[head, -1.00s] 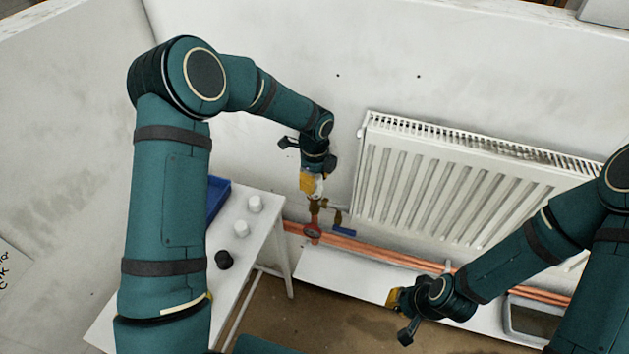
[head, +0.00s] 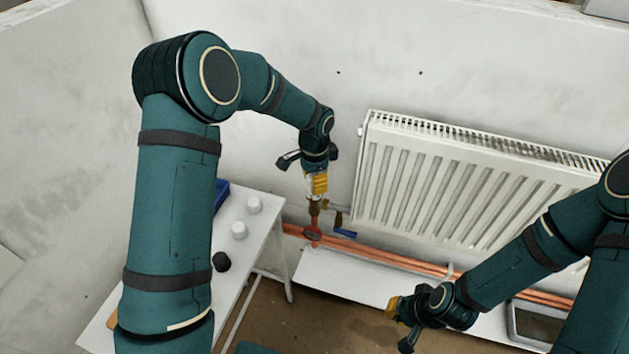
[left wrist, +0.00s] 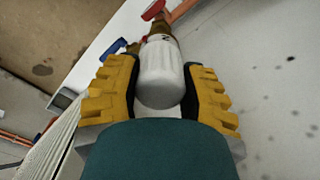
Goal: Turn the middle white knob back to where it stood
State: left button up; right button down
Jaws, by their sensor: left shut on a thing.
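A white knob (left wrist: 160,75) sits on a brass valve body (left wrist: 160,30) beside the radiator, with a dark mark near its far end. My left gripper (left wrist: 162,88) is shut on this knob, one yellow finger on each side. In the head view my left gripper (head: 316,186) points down over the brass valve (head: 314,209), hiding most of the knob. Whether this is the middle knob of a row cannot be told here. My right gripper (head: 391,306) is at the lower right, away from the valve; its jaw opening is unclear.
The white radiator (head: 450,185) hangs right of the valve. A red handle (head: 312,234) and a blue lever (head: 345,234) are close below. Copper pipes (head: 395,260) run along the wall. A white table (head: 258,228) at left holds two white caps, a black cap (head: 221,262) and a blue tray.

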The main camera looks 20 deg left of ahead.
pick_arm(q)
jog(key=n, duration=0.5)
jog(key=shift+f+n, duration=0.1)
jog(key=shift+n, duration=0.2)
jog(key=n, duration=0.5)
jog(key=shift+n, duration=0.3)
jog(key=n, duration=0.4)
jog(key=n+p, duration=0.2)
jog(key=n, duration=0.3)
jog(key=shift+n, duration=0.4)
jog(key=o, duration=1.3)
jog(key=shift+c, duration=0.2)
